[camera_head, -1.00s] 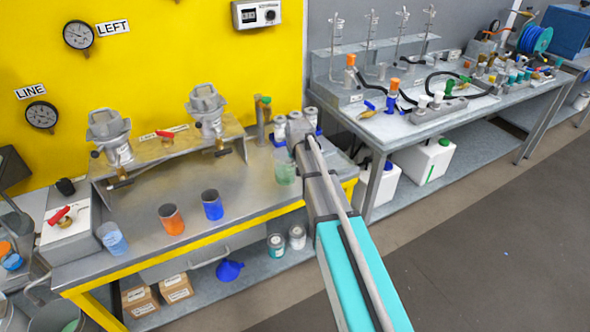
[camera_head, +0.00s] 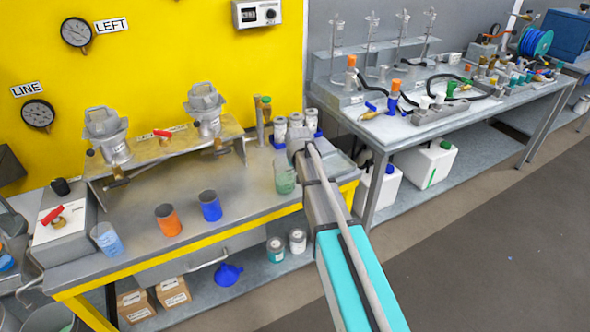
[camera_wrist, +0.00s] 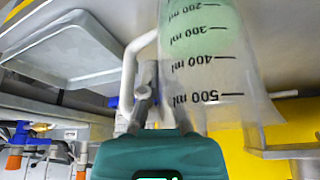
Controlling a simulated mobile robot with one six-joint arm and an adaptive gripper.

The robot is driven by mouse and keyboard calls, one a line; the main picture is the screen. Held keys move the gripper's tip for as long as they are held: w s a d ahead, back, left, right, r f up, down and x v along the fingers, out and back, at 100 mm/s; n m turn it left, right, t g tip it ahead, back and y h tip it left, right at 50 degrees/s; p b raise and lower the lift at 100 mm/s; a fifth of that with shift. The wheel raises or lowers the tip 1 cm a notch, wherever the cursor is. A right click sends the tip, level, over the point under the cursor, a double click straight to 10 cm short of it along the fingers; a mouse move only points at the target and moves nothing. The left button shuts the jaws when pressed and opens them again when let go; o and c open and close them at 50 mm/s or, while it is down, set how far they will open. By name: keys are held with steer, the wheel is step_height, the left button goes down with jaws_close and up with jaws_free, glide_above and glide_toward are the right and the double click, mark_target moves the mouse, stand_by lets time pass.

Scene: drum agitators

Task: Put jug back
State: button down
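The jug (camera_head: 284,178) is clear, with green liquid in its lower part. It is at the right end of the metal bench in the head view, upright. In the wrist view the jug (camera_wrist: 205,75) fills the middle right, with black ml marks; its base is cut off. Its pale handle (camera_wrist: 128,75) is beside the grey fingers. My gripper (camera_head: 297,150) is just right of the jug. In the wrist view my gripper (camera_wrist: 147,85) appears shut on the handle, though the fingertips are partly hidden. Whether the jug touches the bench I cannot tell.
A blue-tinted beaker (camera_head: 107,239), an orange beaker (camera_head: 168,220) and a blue beaker (camera_head: 210,206) stand left on the bench. Grey-lidded cans (camera_head: 280,128) stand behind the jug. A grey tray (camera_wrist: 65,50) is close by. The bench middle is bare.

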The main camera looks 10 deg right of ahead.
steer(key=c, duration=0.8)
jaws_free()
steer(key=shift+r, duration=0.15)
steer(key=p+v, duration=1.1)
steer(key=v, duration=0.1)
steer(key=shift+p, duration=0.3)
steer(key=s+d+f+g, duration=0.1)
steer(key=s+g, duration=0.3)
steer(key=s, duration=2)
steer(key=shift+s+d+f, duration=0.15)
steer(key=shift+s+d, duration=0.05)
